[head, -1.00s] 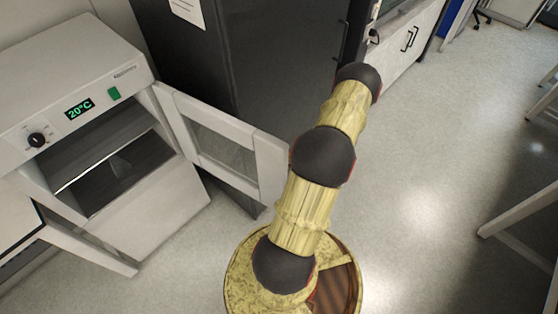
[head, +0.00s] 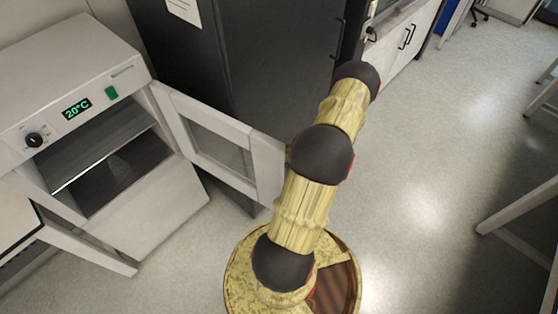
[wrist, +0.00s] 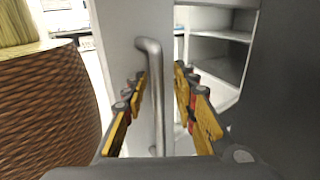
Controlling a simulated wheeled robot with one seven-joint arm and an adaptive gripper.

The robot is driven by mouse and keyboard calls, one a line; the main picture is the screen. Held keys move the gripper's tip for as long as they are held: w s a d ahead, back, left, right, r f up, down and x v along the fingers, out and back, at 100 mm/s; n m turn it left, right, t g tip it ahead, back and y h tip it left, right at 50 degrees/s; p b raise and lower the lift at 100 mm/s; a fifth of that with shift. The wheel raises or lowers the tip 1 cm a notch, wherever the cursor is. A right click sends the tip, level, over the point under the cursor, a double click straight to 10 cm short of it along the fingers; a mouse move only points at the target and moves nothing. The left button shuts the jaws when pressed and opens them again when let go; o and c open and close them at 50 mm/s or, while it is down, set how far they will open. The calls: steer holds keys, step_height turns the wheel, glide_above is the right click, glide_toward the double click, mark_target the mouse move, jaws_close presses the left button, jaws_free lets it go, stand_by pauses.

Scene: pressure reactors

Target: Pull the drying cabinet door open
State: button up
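The drying cabinet (head: 150,215) is a white box at the left of the head view, with a green 20°C display. Its door (head: 180,128), a white frame with a window, stands wide open, swung out to the right. The cabinet's inside with a shelf (head: 105,150) shows. In the wrist view, the door's grey bar handle (wrist: 157,110) runs upright between the two yellow fingers of my gripper (wrist: 160,76). The fingers are apart, with the handle nearer the left finger and a gap to the right one. In the head view my arm hides the gripper.
A tall dark cabinet (head: 240,60) stands just behind the open door. Another white door or panel (head: 85,245) sticks out at the lower left. A table frame (head: 520,212) stands at the right. The floor (head: 430,170) between is clear.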

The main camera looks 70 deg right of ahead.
steer(key=v, duration=1.1)
steer(key=shift+s+d, duration=0.25)
steer(key=shift+s, duration=0.05)
